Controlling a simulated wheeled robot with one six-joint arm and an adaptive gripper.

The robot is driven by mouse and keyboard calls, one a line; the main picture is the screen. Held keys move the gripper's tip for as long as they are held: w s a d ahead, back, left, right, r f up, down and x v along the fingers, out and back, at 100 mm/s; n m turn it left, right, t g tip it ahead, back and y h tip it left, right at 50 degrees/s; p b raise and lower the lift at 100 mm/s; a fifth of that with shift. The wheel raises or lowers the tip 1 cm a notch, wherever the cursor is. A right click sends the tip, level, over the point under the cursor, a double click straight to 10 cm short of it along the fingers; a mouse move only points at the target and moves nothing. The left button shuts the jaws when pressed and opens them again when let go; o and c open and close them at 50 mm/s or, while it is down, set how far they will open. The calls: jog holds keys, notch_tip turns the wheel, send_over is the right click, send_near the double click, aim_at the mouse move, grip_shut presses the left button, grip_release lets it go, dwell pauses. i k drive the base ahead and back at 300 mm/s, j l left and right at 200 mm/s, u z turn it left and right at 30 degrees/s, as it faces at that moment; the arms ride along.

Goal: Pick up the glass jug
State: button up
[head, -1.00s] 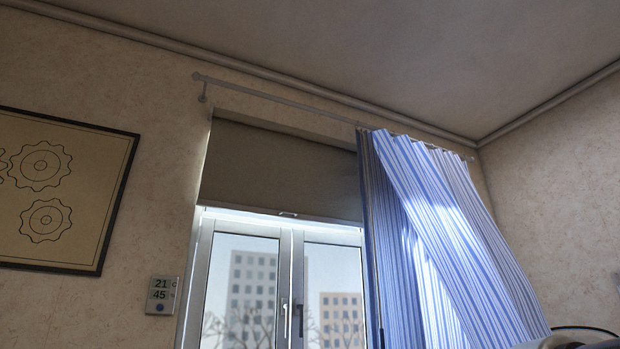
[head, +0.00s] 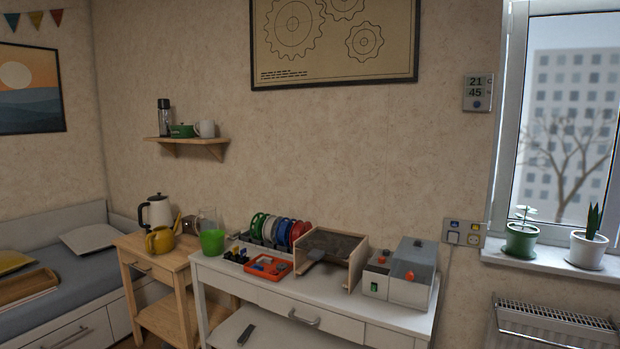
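The glass jug (head: 211,235) stands upright at the left end of the white desk (head: 335,306) in the head view. It is clear glass with bright green contents in its lower part. My gripper is not in view.
Right of the jug are colourful spools (head: 278,230), a red tray (head: 268,266), an open wooden box (head: 331,258) and a grey machine (head: 403,272). A radiator (head: 553,325) is at right.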

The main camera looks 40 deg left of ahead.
aim_at(208, 219)
jog(key=i+j+u, duration=0.1)
jog(key=u, duration=1.15)
jog(key=k+u, duration=0.1)
jog(key=u, duration=1.1)
jog(key=i+j, duration=0.15)
jog(key=i, duration=0.4)
jog(key=i+j+z, duration=0.15)
jog(key=i, duration=0.45)
jog(key=i+j, duration=0.25)
jog(key=i, duration=0.3)
jog(key=i+j+z, duration=0.15)
jog(key=i, duration=0.45)
jog(key=i+j, duration=0.4)
jog(key=i, duration=0.15)
jog(key=i+j+z, duration=0.15)
jog(key=i, duration=0.4)
jog(key=j, duration=0.15)
